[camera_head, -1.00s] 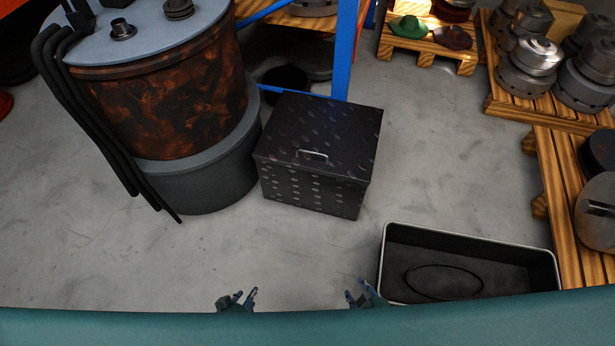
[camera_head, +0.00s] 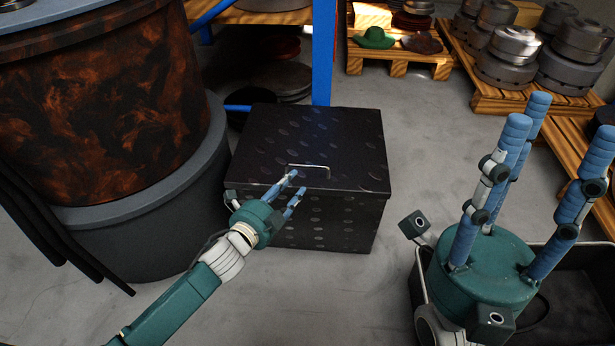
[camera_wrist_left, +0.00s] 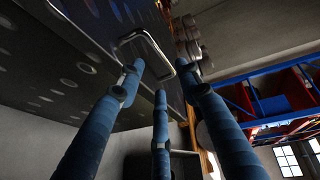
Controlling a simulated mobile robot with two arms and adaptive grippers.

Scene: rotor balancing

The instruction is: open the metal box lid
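The dark metal box (camera_head: 325,222) stands on the floor, and its lid (camera_head: 310,138) is closed. A thin silver handle (camera_head: 318,166) sits near the front edge of the lid and also shows in the left wrist view (camera_wrist_left: 146,38). My left gripper (camera_head: 272,190) is at the front of the box, with a fingertip close to the left end of the handle. Its blue fingers are spread in the left wrist view (camera_wrist_left: 158,78), and the handle lies just beyond the tips. I cannot tell whether they touch. My right gripper (camera_head: 520,150) is open and empty, fingers upward, right of the box.
A large drum (camera_head: 110,110) with a rusty pattern stands close left of the box. A black tray (camera_head: 575,290) lies behind my right gripper. Pallets with metal parts (camera_head: 510,95) and a blue rack post (camera_head: 323,50) are at the back. Floor right of the box is clear.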

